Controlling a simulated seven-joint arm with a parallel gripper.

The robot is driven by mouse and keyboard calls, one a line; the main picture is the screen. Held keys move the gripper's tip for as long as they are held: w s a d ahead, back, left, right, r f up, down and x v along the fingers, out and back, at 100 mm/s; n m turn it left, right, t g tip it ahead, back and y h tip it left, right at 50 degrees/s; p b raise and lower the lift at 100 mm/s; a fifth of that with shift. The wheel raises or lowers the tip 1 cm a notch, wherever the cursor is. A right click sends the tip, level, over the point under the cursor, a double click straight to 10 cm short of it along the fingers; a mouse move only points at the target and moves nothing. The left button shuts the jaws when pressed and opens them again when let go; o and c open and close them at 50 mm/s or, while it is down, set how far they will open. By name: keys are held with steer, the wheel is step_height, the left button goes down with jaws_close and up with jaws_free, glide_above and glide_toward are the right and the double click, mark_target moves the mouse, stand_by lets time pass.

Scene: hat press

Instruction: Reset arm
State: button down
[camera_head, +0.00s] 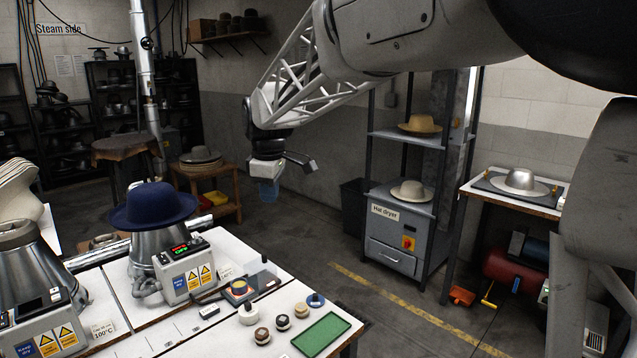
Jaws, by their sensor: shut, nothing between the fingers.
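My arm reaches in from the upper right, and my gripper (268,188) hangs at its end, pointing down. It is in the air right of the work table's far end, apart from everything. The gripper is small in view; its fingers look closed and hold nothing. A dark blue hat (153,205) sits on a metal steam press (158,245) on the white work table (215,330).
A green tray (320,334) and several small knobs lie at the table's front right. A hat dryer cabinet (399,235) with a cream hat (411,191) stands behind. A side bench (520,203) holds a metal hat form. The floor between is mostly clear.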

steer(key=s+d+f+m, duration=0.1)
steer(key=s+d+m, duration=0.7)
steer(key=s+d, duration=1)
steer(key=s+d+f+m, duration=0.4)
steer(key=s+d+f, duration=0.1)
steer(key=s, duration=0.5)
steer(key=s+d+f+m+t, duration=0.1)
steer(key=s+d+f+m, duration=0.3)
steer(key=s+d, duration=0.3)
steer(key=s+f, duration=0.1)
steer(key=s, duration=0.3)
steer(key=shift+f+h, duration=0.15)
steer(key=shift+h, duration=0.15)
